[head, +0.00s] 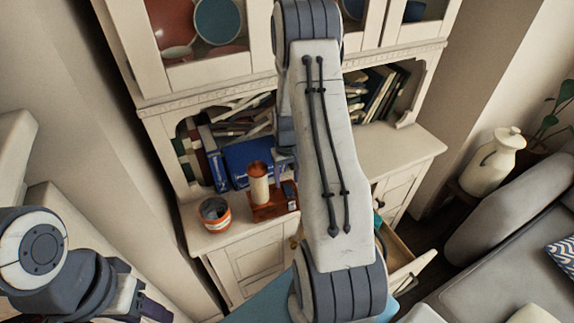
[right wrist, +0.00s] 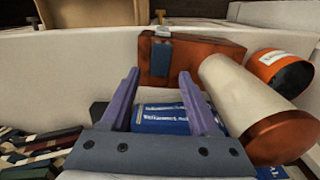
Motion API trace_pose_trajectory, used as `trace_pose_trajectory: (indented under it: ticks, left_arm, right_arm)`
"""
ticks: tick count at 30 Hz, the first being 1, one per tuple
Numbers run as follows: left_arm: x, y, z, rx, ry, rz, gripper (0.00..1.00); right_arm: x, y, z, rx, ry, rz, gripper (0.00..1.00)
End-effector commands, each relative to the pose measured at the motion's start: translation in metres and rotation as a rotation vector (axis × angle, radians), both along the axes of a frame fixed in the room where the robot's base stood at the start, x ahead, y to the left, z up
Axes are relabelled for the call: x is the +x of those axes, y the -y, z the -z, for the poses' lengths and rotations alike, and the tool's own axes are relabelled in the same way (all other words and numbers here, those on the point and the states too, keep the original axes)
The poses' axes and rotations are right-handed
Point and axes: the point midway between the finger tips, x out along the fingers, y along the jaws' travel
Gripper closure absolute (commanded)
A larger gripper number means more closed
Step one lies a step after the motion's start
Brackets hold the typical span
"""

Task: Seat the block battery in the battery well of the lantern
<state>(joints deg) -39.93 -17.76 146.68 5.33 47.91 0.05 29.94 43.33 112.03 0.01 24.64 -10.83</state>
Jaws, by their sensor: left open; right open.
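The lantern has a reddish-brown base (head: 268,208) and an upright cream cylinder (head: 259,188) with a copper cap. It stands on the cabinet counter, and it also shows in the right wrist view (right wrist: 215,58). A dark blue block (right wrist: 161,58) shows against the base there; I cannot tell whether it is the battery or how it sits in the well. My right gripper (right wrist: 159,74) is open, its fingers short of the base with nothing visible between them. In the head view my right arm hides this gripper. My left gripper (head: 146,306) is open at the lower left, far from the lantern.
An orange-banded can (head: 215,214) stands left of the lantern and shows beside its cylinder in the right wrist view (right wrist: 281,71). Blue books (head: 250,158) stand close behind the lantern. A drawer (head: 408,262) is open at right. The counter's right part (head: 395,150) is clear.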

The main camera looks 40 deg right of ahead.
Motion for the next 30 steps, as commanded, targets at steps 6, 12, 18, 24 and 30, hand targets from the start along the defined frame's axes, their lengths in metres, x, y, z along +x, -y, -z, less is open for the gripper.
trace_pose_trajectory:
  ticks: [6,12,18,24,30]
  left_arm:
    - [0.000,0.000,0.013,0.000,0.000,0.001,0.49]
    - [0.000,0.000,0.019,0.000,0.000,0.001,0.49]
    - [0.000,0.000,0.033,0.000,0.000,0.001,0.49]
    - [0.000,0.000,0.084,0.001,-0.001,0.001,0.49]
    - [0.000,0.000,0.106,0.000,0.000,0.001,0.49]
  right_arm:
    - [0.001,0.001,-0.048,-0.005,0.007,0.000,0.38]
    - [0.001,0.000,-0.082,-0.002,0.003,0.000,0.38]
    - [-0.001,0.000,-0.089,-0.001,0.002,0.003,0.32]
    - [-0.012,0.000,-0.074,-0.003,0.004,0.020,0.32]
    - [-0.021,-0.003,-0.073,0.000,0.001,0.031,0.32]
